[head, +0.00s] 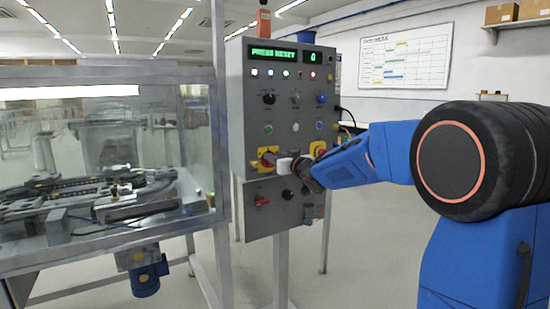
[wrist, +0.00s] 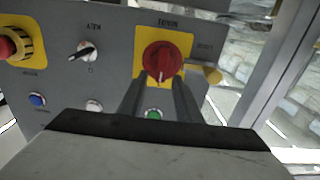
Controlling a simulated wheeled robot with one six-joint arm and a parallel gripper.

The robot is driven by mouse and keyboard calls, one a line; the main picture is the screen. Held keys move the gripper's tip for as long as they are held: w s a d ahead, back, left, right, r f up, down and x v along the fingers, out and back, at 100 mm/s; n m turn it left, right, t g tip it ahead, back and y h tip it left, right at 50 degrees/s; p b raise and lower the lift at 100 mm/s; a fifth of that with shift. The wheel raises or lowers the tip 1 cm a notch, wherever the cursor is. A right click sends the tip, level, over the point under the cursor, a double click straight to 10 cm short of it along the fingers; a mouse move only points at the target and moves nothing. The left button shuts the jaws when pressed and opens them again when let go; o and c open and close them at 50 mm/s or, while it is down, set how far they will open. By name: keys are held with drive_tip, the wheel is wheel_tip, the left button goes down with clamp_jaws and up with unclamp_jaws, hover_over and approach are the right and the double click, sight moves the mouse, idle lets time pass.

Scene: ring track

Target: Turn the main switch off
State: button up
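The main switch (head: 267,156) is a red rotary knob on a yellow plate, low on the left of the grey control panel. In the wrist view, which is upside down, the main switch (wrist: 166,58) lies straight ahead of my gripper (wrist: 160,84). The two dark fingers are apart, with their tips at the near edge of the knob, one to each side. I cannot tell whether they touch it. In the head view my gripper (head: 279,162) is close in front of the switch and partly covers it. The knob's exact pointing direction is unclear.
A red stop button on yellow (wrist: 8,46), a black selector (wrist: 88,50) and several small buttons sit near the switch. The panel's green display (head: 273,53) reads "PRESS RESET". A glazed machine enclosure (head: 110,150) stands left of the panel. Floor to the right is partly open.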

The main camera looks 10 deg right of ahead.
clamp_jaws()
drive_tip(key=shift+a+n, duration=0.1)
drive_tip(key=shift+n, duration=0.2)
drive_tip(key=f+n, duration=0.1)
drive_tip(key=n, duration=0.4)
drive_tip(key=a+n, duration=0.1)
drive_tip(key=n, duration=0.5)
drive_tip(key=a+f+n, duration=0.1)
drive_tip(key=n, duration=0.5)
drive_tip(key=shift+s+a+f, duration=0.1)
drive_tip(key=shift+s+f, duration=0.2)
drive_tip(key=shift+s, duration=0.1)
drive_tip(key=shift+n, duration=0.3)
unclamp_jaws()
